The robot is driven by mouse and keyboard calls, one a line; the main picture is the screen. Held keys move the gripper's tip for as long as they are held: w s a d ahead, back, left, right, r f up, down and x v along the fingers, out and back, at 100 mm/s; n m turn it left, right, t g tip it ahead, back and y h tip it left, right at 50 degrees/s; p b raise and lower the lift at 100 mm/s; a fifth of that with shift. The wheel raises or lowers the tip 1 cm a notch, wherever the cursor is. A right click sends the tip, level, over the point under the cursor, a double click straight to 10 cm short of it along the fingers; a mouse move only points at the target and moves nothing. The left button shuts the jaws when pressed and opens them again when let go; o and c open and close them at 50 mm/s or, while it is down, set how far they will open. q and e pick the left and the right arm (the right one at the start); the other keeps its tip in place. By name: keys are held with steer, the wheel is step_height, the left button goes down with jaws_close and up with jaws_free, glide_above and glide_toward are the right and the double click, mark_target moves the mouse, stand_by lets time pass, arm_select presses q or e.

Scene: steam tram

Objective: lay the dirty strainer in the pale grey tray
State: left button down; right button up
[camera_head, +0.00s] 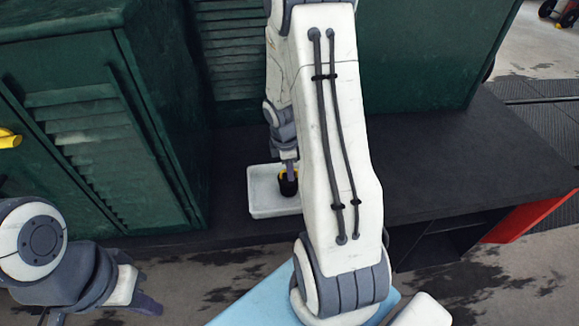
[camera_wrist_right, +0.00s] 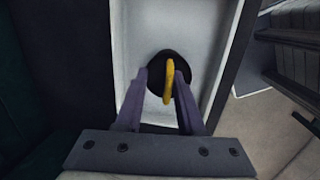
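The pale grey tray (camera_head: 262,205) lies on the dark ledge at the foot of the green panels. The strainer (camera_head: 289,186), black with a yellow handle, is inside the tray. In the right wrist view the strainer (camera_wrist_right: 168,80) shows as a dark round shape with its yellow handle upright. My right gripper (camera_wrist_right: 161,80) is over the tray with one finger on each side of the handle. A gap shows between the left fingertip and the handle, so it looks open. My left gripper (camera_head: 105,306) is at the lower left, fingers apart and empty, away from the tray.
Green louvred cabinets (camera_head: 80,130) stand left of and behind the tray. The dark ledge (camera_head: 470,165) is clear to the right. My right arm hides part of the tray's right side. A light blue surface (camera_head: 250,300) shows at the bottom.

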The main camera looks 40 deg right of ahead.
mark_target(286, 181)
steer(key=shift+r, duration=0.6)
step_height(286, 181, up, 11)
steer(key=a, duration=0.2)
steer(key=shift+s+p, duration=0.3)
steer(key=shift+s, duration=0.15)
steer(key=s+a+r+m+y, duration=0.1)
steer(key=s+a, duration=0.1)
steer(key=a, duration=0.8)
steer(key=s+a+r+m, duration=0.1)
steer(key=s+a+r, duration=0.1)
steer(key=a, duration=0.8)
steer(key=s+a+m+y, duration=0.1)
steer(key=s+a+m, duration=0.1)
steer(key=s+a, duration=0.7)
steer(key=s, duration=0.3)
steer(key=shift+s+a+r+g+y, duration=0.25)
steer(key=shift+s+r+g+y, duration=0.05)
steer(key=shift+s+g, duration=0.1)
